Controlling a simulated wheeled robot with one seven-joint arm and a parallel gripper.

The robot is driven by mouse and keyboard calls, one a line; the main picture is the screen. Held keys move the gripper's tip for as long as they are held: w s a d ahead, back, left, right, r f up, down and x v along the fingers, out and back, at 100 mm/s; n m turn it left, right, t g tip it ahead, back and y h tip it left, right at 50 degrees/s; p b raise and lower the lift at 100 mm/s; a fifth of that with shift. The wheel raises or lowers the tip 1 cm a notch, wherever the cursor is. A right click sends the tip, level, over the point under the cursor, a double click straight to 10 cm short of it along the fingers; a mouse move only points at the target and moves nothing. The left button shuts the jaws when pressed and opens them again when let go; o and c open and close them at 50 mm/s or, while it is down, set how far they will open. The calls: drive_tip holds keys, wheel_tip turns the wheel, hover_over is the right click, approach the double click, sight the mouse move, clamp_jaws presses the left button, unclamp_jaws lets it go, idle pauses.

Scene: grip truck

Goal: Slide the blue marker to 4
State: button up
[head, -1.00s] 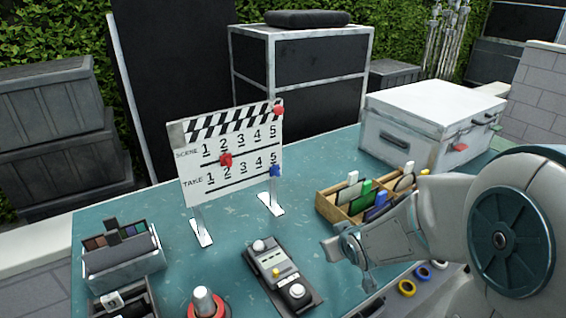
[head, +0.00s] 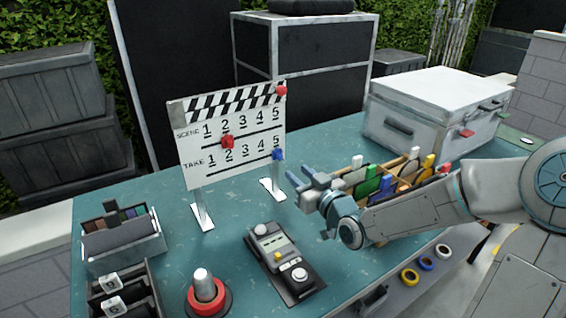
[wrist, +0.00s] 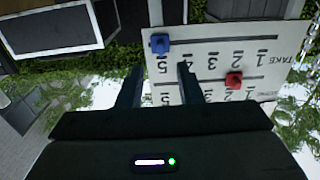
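The white clapperboard (head: 233,150) stands upright on two feet on the table. Its blue marker (head: 278,154) is on the lower TAKE line, at 5. The red marker (head: 227,142) is on the upper SCENE line, near 2. My gripper (head: 301,183) is in front of and below the board's right end, apart from the blue marker. In the wrist view, which is upside down, my gripper's two fingers (wrist: 158,82) are spread and empty. The blue marker (wrist: 160,43) shows beyond the gap between them, and the red marker (wrist: 234,80) is to the right.
A wooden divider box (head: 392,178) with coloured tags lies behind my forearm. A white case (head: 437,112) stands at the back right. A control box (head: 283,265), a red-based button (head: 207,295) and a grey tray (head: 124,245) occupy the front. Teal table (head: 215,260) shows between them.

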sight(282, 159)
drive_tip(key=x, duration=0.8)
drive_tip(key=shift+w+a, duration=0.15)
drive_tip(key=shift+a, duration=0.05)
drive_tip(key=shift+c, duration=0.3)
